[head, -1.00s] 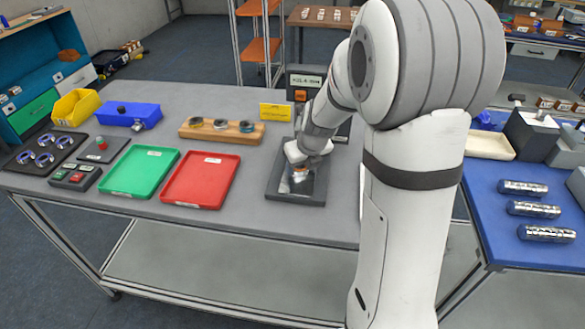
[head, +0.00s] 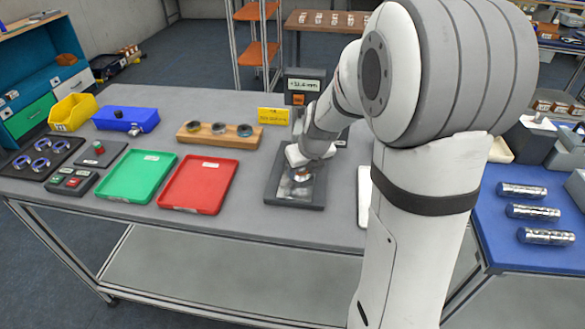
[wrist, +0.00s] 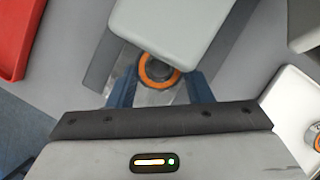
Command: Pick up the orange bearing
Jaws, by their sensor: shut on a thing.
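The orange bearing (wrist: 146,82) shows in the wrist view as an orange ring partly covered by a pale grey block-shaped part in front of it. My gripper (wrist: 160,90) has its two blue fingers on either side of the bearing and is shut on it. In the head view my gripper (head: 301,172) is over the dark plate with a shiny metal surface (head: 285,200) on the grey table. Only a little of the bearing (head: 301,177) shows there, under the gripper. I cannot tell whether it touches the plate.
A red tray (head: 198,184) and a green tray (head: 137,176) lie to the left. A wooden block (head: 243,137) with several rings stands behind them. A grey device with a display (head: 305,84) is behind the plate. A white tray (head: 364,195) is just right.

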